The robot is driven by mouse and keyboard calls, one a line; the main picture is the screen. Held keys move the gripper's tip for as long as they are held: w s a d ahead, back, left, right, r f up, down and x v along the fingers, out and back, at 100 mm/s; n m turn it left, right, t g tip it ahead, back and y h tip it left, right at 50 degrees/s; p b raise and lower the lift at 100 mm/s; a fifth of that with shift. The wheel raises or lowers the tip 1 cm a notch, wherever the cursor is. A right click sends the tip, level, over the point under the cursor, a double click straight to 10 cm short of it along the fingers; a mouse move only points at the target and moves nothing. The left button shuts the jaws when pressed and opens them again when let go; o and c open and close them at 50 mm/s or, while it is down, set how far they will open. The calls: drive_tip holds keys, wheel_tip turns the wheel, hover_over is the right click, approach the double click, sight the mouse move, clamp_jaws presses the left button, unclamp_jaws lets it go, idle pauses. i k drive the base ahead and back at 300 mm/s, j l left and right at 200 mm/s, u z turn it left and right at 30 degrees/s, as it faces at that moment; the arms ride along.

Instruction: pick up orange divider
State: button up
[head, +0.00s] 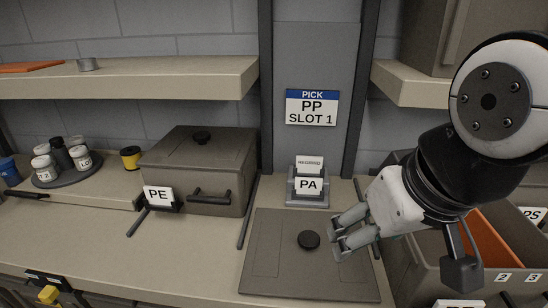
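An orange panel (490,243) stands tilted inside the grey open bin (430,270) at the right, partly hidden behind my arm. Another flat orange piece (30,67) lies on the upper left shelf. I cannot tell from their looks which one is the divider. My gripper (337,234) points left, with its two fingers apart and nothing visible between them. It is just right of the black knob on a flat grey lid, left of the bin and apart from both orange pieces.
The flat grey lid (275,270) with a black knob (309,239) lies on the bench. A PA card holder (308,190) stands behind it. A closed PE drum box (198,165) and a tray of jars (62,177) are left.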

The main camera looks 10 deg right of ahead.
sight(494, 252)
drive_tip(key=l+z, duration=0.2)
drive_tip(key=z, duration=0.9)
